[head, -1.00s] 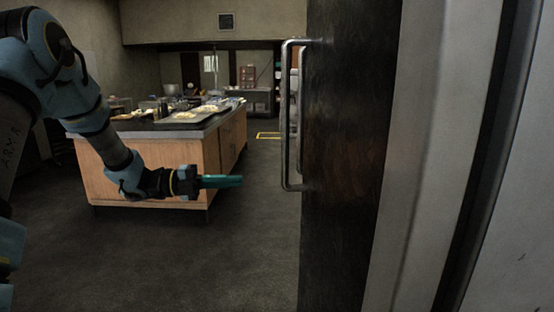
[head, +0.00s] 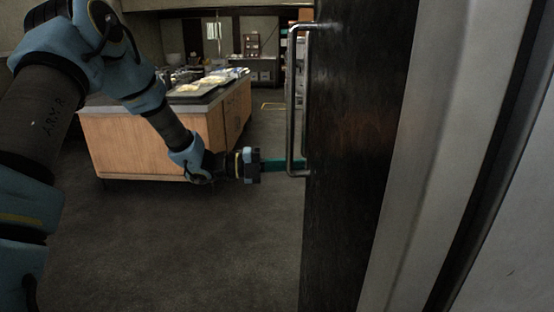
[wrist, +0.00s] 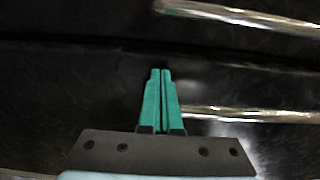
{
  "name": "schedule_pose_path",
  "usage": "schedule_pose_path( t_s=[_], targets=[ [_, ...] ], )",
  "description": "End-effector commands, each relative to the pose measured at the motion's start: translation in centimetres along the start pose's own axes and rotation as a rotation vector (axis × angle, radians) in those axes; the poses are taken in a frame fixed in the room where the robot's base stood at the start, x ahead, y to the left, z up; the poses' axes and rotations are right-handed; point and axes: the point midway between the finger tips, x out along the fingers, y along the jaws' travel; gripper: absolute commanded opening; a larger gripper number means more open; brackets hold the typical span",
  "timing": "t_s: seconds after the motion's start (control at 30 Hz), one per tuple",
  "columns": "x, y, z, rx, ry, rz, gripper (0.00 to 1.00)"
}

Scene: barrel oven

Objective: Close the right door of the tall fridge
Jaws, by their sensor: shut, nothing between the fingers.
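The fridge door (head: 355,150) is a dark panel standing open, seen nearly edge-on in the head view. It carries a long vertical metal handle (head: 291,95) on its left side. My gripper (head: 300,164) has its green fingers at the lower part of the handle, beside or behind the bar. In the wrist view my gripper (wrist: 159,72) is shut with its fingers together and nothing between them. The dark door face (wrist: 80,80) fills that view, and bright metal bars (wrist: 245,114) show to the right of the fingers. I cannot tell whether the fingertips touch the door.
A pale metal fridge frame (head: 430,150) stands at the right of the head view. A wooden counter (head: 150,145) with trays (head: 208,84) on top stands at the left behind my arm. The dark floor (head: 180,250) in front is clear.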

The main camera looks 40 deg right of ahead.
Motion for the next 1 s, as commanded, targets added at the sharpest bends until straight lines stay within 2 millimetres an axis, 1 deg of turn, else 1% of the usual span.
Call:
schedule_pose_path(
  t_s=[0.13, 0.47, 0.57, 0.7, 0.8, 0.87, 1.0],
  targets=[
    [0.5, 0.0, 0.0, 0.000, 0.000, 0.001, 0.00],
    [0.7, 0.1, 0.0, 0.000, 0.000, 0.001, 0.00],
    [1.6, 0.3, 0.0, 0.002, 0.004, 0.001, 0.00],
    [4.2, 0.6, 0.2, 0.004, 0.004, 0.001, 0.00],
    [5.8, 0.4, 0.2, 0.002, 0.003, 0.000, 0.00],
    [6.2, 0.2, 0.3, 0.002, 0.002, 0.000, 0.00],
    [6.5, -0.1, 0.2, 0.001, 0.002, -0.002, 0.00]
  ],
)
